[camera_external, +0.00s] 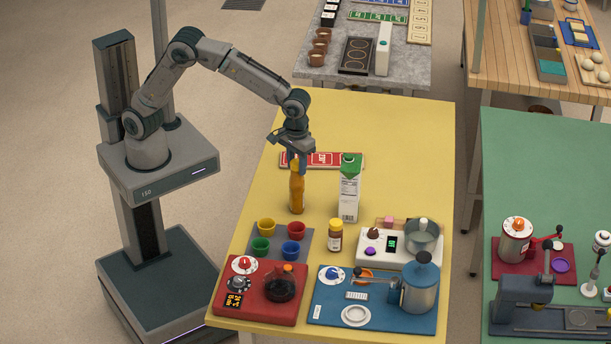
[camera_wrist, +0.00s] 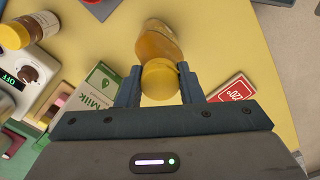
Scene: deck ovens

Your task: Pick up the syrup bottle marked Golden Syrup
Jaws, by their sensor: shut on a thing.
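An amber bottle with a yellow cap (camera_external: 297,190) stands upright on the yellow table (camera_external: 400,130), left of the milk carton. Its label cannot be read in either view. My gripper (camera_external: 297,158) reaches down from above and is shut on the top of this bottle. In the wrist view the bottle (camera_wrist: 158,42) sits between the two blue fingers of my gripper (camera_wrist: 160,84), with the fingers at its yellow cap. I cannot tell whether the bottle's base touches the table.
A milk carton (camera_external: 349,188) stands close on the right. A red sign (camera_external: 325,160) lies behind. A small brown jar with a yellow lid (camera_external: 335,236), coloured cups on a grey mat (camera_external: 279,232) and several appliances fill the front. The table's back is clear.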

